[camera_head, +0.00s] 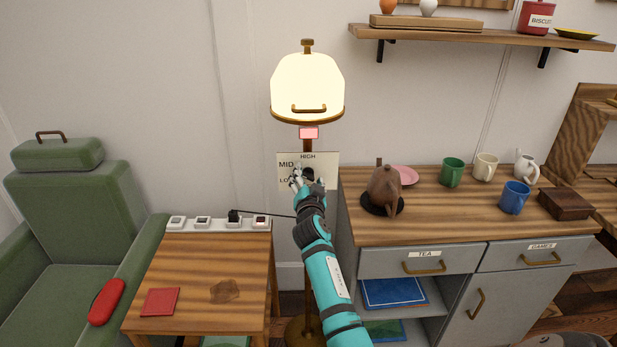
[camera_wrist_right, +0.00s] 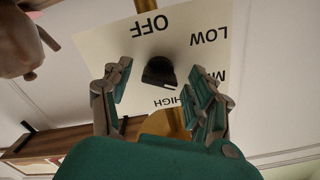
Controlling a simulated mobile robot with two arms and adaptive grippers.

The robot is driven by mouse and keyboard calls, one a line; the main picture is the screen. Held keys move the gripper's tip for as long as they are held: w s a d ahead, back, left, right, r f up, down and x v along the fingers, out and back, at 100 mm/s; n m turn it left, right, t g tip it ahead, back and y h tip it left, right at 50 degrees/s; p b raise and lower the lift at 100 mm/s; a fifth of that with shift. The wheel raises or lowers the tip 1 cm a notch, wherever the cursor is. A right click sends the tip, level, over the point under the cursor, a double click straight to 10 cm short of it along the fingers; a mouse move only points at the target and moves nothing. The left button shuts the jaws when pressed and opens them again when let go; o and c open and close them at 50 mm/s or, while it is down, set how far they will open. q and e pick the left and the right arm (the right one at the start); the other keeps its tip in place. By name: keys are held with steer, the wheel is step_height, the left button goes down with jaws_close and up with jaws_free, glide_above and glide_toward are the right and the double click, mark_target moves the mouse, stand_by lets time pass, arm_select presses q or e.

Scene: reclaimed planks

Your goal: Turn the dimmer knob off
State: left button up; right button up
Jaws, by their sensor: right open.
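The black dimmer knob (camera_wrist_right: 158,72) sits on a cream label plate (camera_head: 325,178) on the post of the lit lamp (camera_head: 308,87). In the wrist view, the plate (camera_wrist_right: 95,48) appears upside down with OFF, LOW, MID (partly hidden) and HIGH around the knob. The knob's white mark points toward HIGH. My right gripper (camera_head: 306,174) is in front of the plate and covers part of it. Its open fingers (camera_wrist_right: 160,85) are on either side of the knob, with visible gaps. My left gripper is not in view.
A brown teapot (camera_head: 385,185) stands on the cabinet top (camera_head: 430,225) right of the plate, with several mugs beyond. A small table (camera_head: 200,265) with a power strip (camera_head: 218,222) stands to the left, beside a green armchair (camera_head: 75,205). A wall shelf (camera_head: 480,32) is above right.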

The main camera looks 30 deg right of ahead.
steer(key=c, duration=1.1)
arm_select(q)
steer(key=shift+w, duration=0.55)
arm_select(e)
steer(key=shift+c, duration=0.2)
